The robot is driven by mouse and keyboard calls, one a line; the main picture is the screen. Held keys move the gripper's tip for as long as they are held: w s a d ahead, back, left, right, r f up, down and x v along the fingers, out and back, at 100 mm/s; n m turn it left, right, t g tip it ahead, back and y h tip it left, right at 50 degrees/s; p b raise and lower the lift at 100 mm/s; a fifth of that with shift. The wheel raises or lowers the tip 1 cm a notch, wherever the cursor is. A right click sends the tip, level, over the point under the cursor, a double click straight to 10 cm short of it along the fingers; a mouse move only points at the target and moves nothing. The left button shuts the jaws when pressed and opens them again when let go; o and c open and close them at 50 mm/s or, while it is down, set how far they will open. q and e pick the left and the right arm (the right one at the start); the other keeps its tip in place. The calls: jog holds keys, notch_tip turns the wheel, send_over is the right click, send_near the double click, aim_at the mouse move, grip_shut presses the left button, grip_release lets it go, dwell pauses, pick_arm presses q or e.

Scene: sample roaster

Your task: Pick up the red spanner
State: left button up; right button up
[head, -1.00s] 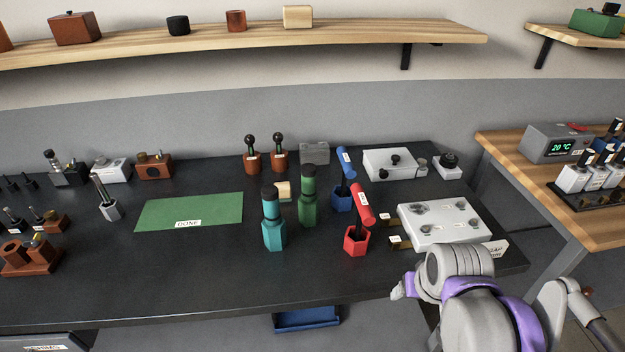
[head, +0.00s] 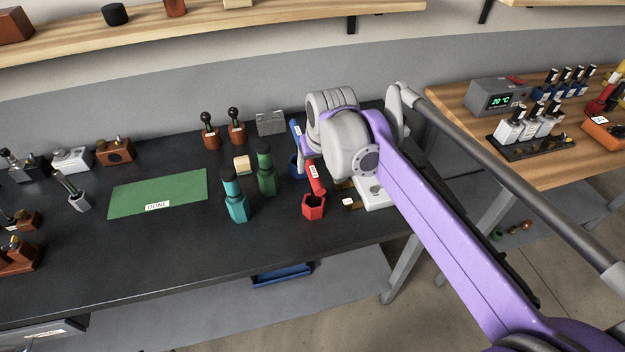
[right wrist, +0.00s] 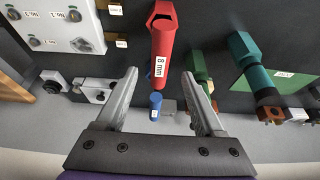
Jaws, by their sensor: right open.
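The red spanner (head: 312,205) stands on the dark bench with its hexagonal red end down and its labelled handle up. In the right wrist view the red spanner (right wrist: 163,45) shows an "8 mm" label, and its handle end appears between my fingertips. My right gripper (right wrist: 160,76) is open, with a finger on either side of that handle end in the picture; I see no contact. In the head view my right gripper (head: 305,150) is by the top of the handle, largely hidden by my wrist. My left gripper is not in view.
A blue tool (head: 295,165) stands just behind the red spanner. A teal tool (head: 235,203) and a green tool (head: 266,172) stand to its left. A green mat (head: 150,193) marked DONE lies farther left.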

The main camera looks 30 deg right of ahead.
aim_at(314, 172)
jog(key=x, duration=0.5)
jog(key=shift+f, duration=0.15)
jog(key=shift+c, duration=0.2)
grip_shut()
dwell(1.1)
